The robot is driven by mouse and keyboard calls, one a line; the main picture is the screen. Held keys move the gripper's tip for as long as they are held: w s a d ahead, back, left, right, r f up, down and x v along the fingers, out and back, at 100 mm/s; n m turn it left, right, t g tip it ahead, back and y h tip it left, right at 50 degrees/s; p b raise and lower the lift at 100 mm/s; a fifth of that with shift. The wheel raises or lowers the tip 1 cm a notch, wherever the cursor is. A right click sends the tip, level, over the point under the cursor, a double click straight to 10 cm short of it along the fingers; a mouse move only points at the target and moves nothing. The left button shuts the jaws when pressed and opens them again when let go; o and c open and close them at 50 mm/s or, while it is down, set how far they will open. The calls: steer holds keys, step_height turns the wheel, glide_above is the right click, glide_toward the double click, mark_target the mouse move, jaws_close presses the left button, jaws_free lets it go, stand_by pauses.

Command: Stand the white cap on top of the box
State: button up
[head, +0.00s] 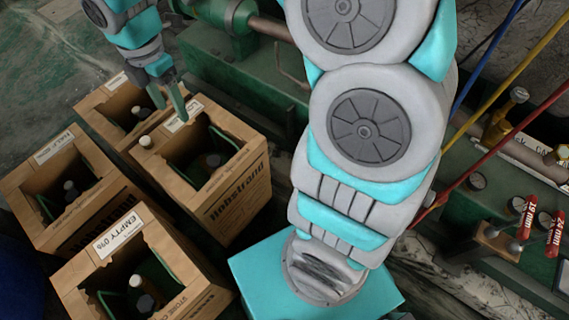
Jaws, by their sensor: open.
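A small white cap (145,141) sits on the top rim of the middle cardboard box (228,192), at its left corner. My gripper (170,110) is open and empty above the back part of this box, close to the cap and a little up and right of it in the picture. The fingers point down and appear apart from the cap.
Other open cardboard boxes stand close by: one behind (103,101), one at left (62,161), and one in front labelled EMPTY (119,232). They hold bottles with pale tops. Green machinery (235,70) is behind; gauges and red-tagged valves (525,217) are at right.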

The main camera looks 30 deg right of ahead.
steer(key=s+d+m, duration=0.5)
steer(key=s+m, duration=0.2)
steer(key=m, duration=0.1)
steer(key=s+d+f+m, duration=0.1)
steer(key=s+d+m, duration=0.4)
steer(key=s+m, duration=0.3)
steer(key=s+d+f+m+g, duration=0.1)
steer(key=s+d+m, duration=0.3)
steer(key=s+m, duration=0.4)
steer(key=shift+s+d, duration=0.2)
steer(key=shift+d, duration=0.2)
